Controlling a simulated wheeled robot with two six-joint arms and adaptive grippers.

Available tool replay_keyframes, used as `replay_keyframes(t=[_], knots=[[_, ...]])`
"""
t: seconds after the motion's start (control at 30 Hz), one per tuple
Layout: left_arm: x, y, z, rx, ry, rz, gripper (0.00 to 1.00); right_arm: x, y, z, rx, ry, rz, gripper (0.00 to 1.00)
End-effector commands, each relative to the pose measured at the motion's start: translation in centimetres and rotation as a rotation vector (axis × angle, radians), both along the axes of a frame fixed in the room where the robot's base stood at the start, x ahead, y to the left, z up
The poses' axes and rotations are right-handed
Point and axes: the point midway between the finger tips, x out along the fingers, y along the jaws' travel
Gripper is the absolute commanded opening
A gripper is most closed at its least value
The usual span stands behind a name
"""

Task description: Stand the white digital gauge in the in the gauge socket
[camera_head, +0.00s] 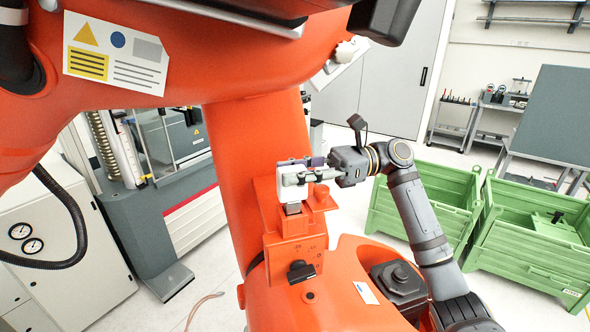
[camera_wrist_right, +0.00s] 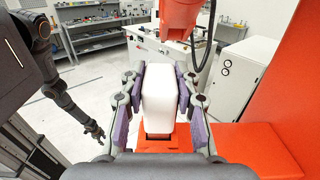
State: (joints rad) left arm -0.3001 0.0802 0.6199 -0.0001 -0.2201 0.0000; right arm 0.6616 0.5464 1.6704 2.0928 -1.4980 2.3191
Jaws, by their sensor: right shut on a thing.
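The white digital gauge (camera_head: 288,194) is upright in my right gripper (camera_head: 300,177), at the orange bracket on the large orange machine. In the right wrist view the gauge (camera_wrist_right: 158,98) is a plain white block between the purple pads of my right gripper (camera_wrist_right: 158,112), which is shut on it. The gauge socket (camera_head: 294,225) appears to be the orange block directly below; a small dark grey piece shows between them. I cannot tell whether the gauge is seated. My left gripper (camera_wrist_right: 94,131) appears small and far in the right wrist view, away from the gauge; its jaws are unclear.
The large orange machine arm (camera_head: 232,140) rises close to the left of the bracket and overhangs it. Green crates (camera_head: 535,235) stand on the floor to the right. A grey cabinet (camera_head: 165,215) is behind left.

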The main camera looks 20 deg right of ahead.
Motion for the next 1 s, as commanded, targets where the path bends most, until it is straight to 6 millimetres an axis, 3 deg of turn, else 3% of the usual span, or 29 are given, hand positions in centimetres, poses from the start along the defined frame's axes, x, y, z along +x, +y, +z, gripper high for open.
replay_keyframes(t=[0.73,0.77,0.93,1.0], knots=[[0.01,-0.02,-0.39,0.000,0.000,0.000,0.40,-0.01,0.01,-1.00,0.000,0.000,0.000,0.00],[0.01,-0.01,-0.39,0.000,0.000,0.000,0.40,-0.01,0.01,-1.00,0.000,0.000,0.000,0.34],[0.01,-0.02,-0.39,0.000,0.000,0.000,0.40,-0.01,0.01,-1.00,0.000,0.000,0.000,0.57],[0.02,-0.02,-0.39,0.000,0.000,0.000,0.40,-0.01,0.01,-1.01,0.000,0.000,0.000,0.58]])
